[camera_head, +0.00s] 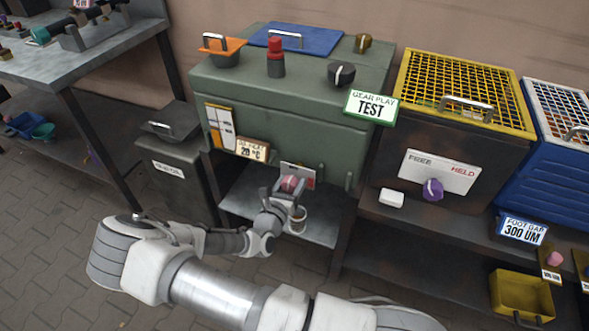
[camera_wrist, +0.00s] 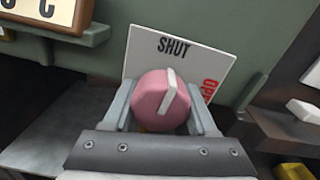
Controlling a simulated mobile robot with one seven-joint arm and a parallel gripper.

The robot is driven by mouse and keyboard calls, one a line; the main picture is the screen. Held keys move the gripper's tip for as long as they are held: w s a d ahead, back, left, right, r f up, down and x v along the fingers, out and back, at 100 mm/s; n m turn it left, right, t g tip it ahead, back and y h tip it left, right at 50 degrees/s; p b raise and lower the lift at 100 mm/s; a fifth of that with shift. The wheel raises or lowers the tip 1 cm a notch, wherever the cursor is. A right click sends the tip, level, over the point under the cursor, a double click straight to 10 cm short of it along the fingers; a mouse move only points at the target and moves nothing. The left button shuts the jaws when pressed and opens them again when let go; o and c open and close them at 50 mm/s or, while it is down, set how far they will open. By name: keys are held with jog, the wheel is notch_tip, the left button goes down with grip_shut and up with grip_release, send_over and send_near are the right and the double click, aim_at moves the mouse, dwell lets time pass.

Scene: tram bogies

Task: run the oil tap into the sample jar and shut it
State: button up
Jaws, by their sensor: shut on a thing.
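The oil tap's pink round knob (camera_wrist: 160,103) sits on the front of the green gear case, with a white bar across its face. The bar points up towards the word SHUT on the white plate (camera_wrist: 140,55) behind it. Red letters on the plate's right side are partly hidden. My gripper (camera_wrist: 162,118) has its fingers on either side of the knob and is shut on it; it also shows in the head view (camera_head: 286,187). The sample jar (camera_head: 298,221) stands below the tap on a grey shelf; its fill is too small to tell.
The green case (camera_head: 290,110) carries an orange funnel, a red-topped item and a blue lid. A brown crate with a yellow grille (camera_head: 465,95) stands to its right, with a purple knob (camera_head: 433,189). A dark bin (camera_head: 170,150) stands left. My arm crosses the foreground.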

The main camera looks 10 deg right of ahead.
jog(key=shift+n+p, duration=0.35)
jog(key=shift+n, duration=0.25)
jog(key=o, duration=1.4)
jog(key=shift+c, duration=0.2)
jog(key=p+v, duration=0.2)
jog(key=v, duration=1.5)
jog(key=shift+s+p, duration=0.2)
jog(key=shift+p, duration=0.2)
jog(key=shift+a, duration=0.1)
